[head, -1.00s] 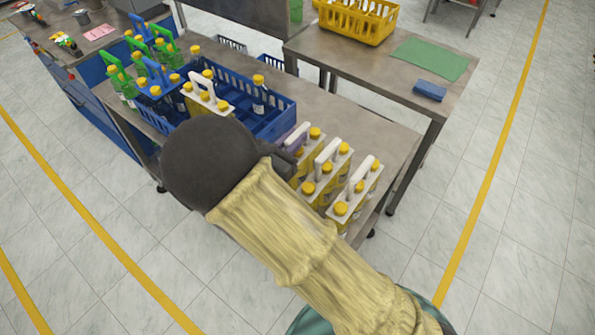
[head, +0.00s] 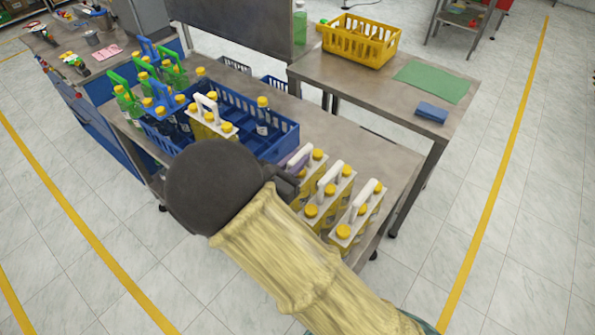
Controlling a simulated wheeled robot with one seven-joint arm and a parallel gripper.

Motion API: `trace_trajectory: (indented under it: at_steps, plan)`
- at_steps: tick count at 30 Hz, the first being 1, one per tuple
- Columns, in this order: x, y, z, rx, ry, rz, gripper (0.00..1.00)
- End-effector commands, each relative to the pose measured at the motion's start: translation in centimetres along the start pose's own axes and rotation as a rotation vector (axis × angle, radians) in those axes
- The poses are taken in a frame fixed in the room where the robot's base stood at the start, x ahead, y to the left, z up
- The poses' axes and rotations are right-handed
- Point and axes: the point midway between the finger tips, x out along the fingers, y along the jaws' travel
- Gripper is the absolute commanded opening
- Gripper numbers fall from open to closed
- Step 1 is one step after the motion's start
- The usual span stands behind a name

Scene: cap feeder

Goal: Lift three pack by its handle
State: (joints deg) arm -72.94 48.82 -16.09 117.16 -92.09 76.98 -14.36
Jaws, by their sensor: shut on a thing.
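A row of packs of yellow-capped bottles with upright handles stands on the metal table at my right. The nearest to my gripper is a pack with a pale purple-tinted handle (head: 302,155). A second pack has a white handle (head: 330,177), and a third has a white handle (head: 366,197). My gripper (head: 291,180) is at the left side of the purple-tinted pack and looks shut on its handle. My dark wrist hides most of the fingers and the pack's lower left part. The pack looks upright; whether its base touches the table is hidden.
A blue crate (head: 283,141) with bottles stands behind my wrist. Green- and blue-handled packs (head: 160,95) are at left. A second table (head: 385,88) holds a yellow crate (head: 358,42), green mat (head: 432,82) and blue cloth (head: 431,112).

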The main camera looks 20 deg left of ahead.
Motion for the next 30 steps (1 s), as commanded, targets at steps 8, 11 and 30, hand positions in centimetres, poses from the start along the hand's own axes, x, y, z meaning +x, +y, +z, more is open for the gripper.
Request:
trace_trajectory:
  at_steps: [8,11,30]
  plan:
    - [0.0,0.0,3.4,0.007,-0.004,-0.001,0.0]
    - [0.1,0.0,5.2,0.008,-0.004,-0.001,0.0]
    - [0.0,0.0,10.0,0.002,-0.004,-0.001,0.0]
